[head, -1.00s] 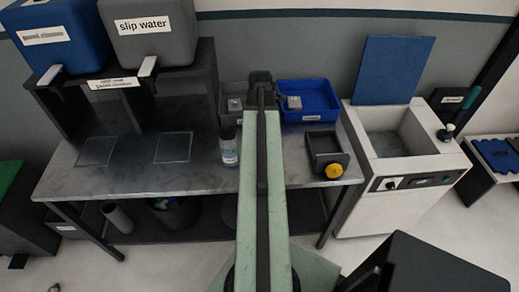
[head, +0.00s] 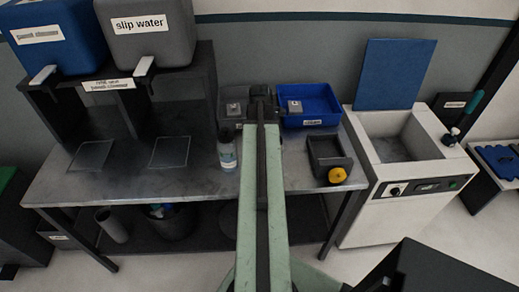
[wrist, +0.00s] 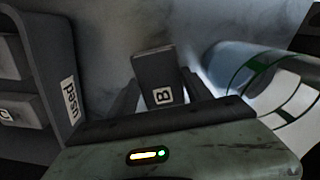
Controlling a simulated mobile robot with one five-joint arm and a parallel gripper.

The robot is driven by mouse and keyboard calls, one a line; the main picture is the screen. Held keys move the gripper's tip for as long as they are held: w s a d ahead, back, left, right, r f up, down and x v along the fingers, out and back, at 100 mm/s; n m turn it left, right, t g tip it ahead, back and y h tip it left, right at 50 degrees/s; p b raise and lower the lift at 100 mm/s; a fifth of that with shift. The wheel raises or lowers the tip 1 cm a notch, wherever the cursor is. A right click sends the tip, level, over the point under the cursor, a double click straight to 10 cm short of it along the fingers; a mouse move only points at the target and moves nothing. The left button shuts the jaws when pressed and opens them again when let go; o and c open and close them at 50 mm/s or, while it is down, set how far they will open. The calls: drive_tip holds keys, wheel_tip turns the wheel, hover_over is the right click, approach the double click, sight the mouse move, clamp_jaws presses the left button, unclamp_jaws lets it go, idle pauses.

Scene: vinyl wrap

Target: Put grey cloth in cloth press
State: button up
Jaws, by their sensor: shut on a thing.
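My gripper (wrist: 160,98) is shut on a dark grey block-like piece (wrist: 154,68) with a white tag marked B, in the wrist view. I cannot tell whether this piece is the grey cloth. In the head view the far end of my arm hides the gripper, over the back of the bench. A small grey piece (head: 233,107) lies in a grey tray left of the arm, and another (head: 294,106) lies in a blue tray (head: 322,104) right of it. A dark open-topped holder with a yellow knob (head: 337,175) stands at the bench's right end; I cannot tell if it is the cloth press.
A white machine (head: 440,170) with a raised blue lid (head: 393,75) stands to the right. Blue and grey dispensers stand back left. In the wrist view, a labelled dark container (wrist: 42,75) is close on the left.

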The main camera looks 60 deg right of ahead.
wheel_tip(320, 180, up, 10)
drive_tip(key=p, duration=1)
